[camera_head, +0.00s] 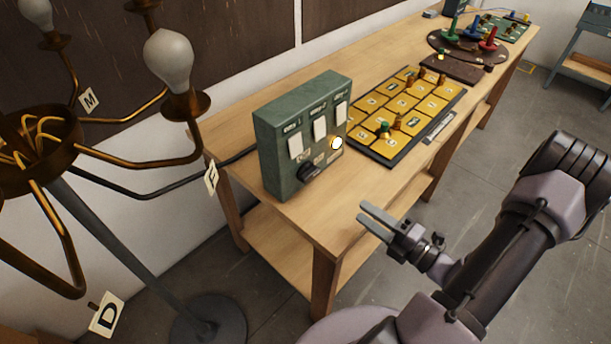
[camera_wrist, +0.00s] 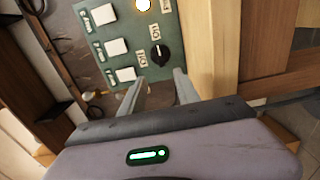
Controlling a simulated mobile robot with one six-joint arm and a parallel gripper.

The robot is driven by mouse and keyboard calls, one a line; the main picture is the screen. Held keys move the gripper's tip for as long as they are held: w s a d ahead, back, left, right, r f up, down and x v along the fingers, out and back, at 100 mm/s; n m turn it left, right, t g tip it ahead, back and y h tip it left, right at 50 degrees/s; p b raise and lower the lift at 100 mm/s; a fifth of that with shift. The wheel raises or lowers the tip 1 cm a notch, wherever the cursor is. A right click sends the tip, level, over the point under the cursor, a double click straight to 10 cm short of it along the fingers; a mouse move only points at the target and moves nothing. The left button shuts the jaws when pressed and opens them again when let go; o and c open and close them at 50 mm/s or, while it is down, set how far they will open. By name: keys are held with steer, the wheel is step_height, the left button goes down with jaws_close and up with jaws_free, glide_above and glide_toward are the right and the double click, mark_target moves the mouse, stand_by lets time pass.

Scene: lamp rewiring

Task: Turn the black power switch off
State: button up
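The black power switch (camera_head: 308,172) is a round knob low on the front of a green control box (camera_head: 272,150). My gripper (camera_head: 369,216) is in front of the table edge, to the right of and below the box, apart from the knob. In the wrist view my gripper (camera_wrist: 158,80) shows two fingers spread with nothing between them.
White switches (camera_head: 320,127) and a lit round lamp (camera_head: 336,143) are on the box face. A yellow board (camera_head: 408,108) lies right of the box on the wooden table (camera_head: 330,222). A brass lamp with bulbs (camera_head: 169,60) and lettered tags stands at left.

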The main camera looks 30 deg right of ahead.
mark_target(312, 176)
steer(key=b+x, duration=0.3)
steer(key=x, duration=1.4)
steer(key=shift+s+a, duration=0.1)
steer(key=shift+a, duration=0.05)
jaws_close()
